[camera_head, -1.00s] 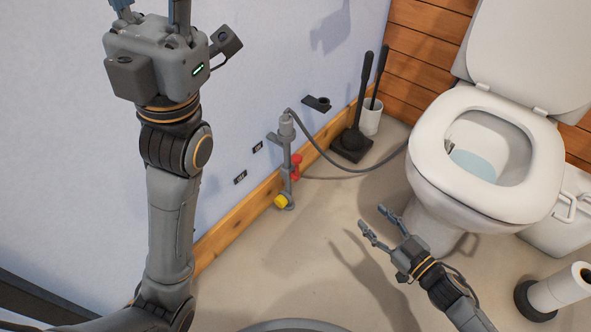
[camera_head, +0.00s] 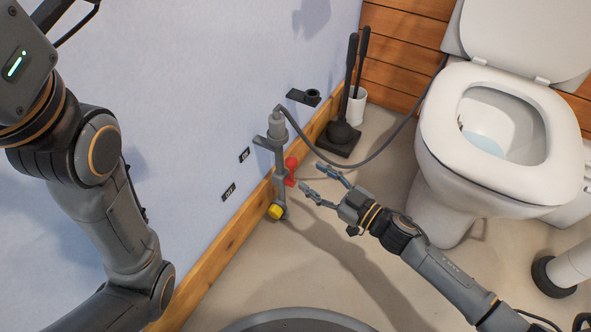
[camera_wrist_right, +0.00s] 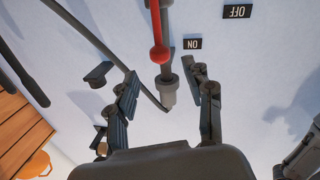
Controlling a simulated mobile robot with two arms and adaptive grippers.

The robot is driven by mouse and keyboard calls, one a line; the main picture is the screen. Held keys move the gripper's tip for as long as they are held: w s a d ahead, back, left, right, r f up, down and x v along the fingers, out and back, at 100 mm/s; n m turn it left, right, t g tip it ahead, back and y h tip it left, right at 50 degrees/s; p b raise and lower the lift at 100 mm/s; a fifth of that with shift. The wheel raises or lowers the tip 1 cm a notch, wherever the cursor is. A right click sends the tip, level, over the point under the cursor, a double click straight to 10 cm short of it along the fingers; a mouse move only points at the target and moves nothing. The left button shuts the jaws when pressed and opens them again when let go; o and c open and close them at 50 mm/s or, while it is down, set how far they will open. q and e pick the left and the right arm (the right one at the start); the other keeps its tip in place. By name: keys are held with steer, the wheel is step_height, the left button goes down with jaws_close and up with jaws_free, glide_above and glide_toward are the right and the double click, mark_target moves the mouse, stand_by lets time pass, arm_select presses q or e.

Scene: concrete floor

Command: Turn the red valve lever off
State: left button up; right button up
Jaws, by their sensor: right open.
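The red valve lever (camera_head: 291,170) is on a grey vertical pipe (camera_head: 281,185) by the left wall. In the right wrist view the red lever (camera_wrist_right: 158,50) ends in a round knob, with the ON label (camera_wrist_right: 192,43) beside it and the OFF label (camera_wrist_right: 237,11) farther right. My right gripper (camera_head: 310,177) is open and empty, its fingertips just right of the lever and apart from it. In the wrist view the lever lies ahead, roughly centred between the fingers (camera_wrist_right: 162,82). My left gripper (camera_head: 22,65) is at the upper left edge, its fingers cut off.
A yellow knob (camera_head: 275,212) is at the pipe's foot. A grey hose (camera_head: 370,158) runs from the pipe top toward the toilet (camera_head: 450,150). A black plunger (camera_head: 343,135) and a brush in a white holder (camera_head: 356,107) stand behind. The floor in front is clear.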

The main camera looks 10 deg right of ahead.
mark_target(296, 166)
steer(key=b+x, duration=0.2)
steer(key=x, duration=0.4)
steer(key=shift+w+a, duration=0.2)
jaws_close()
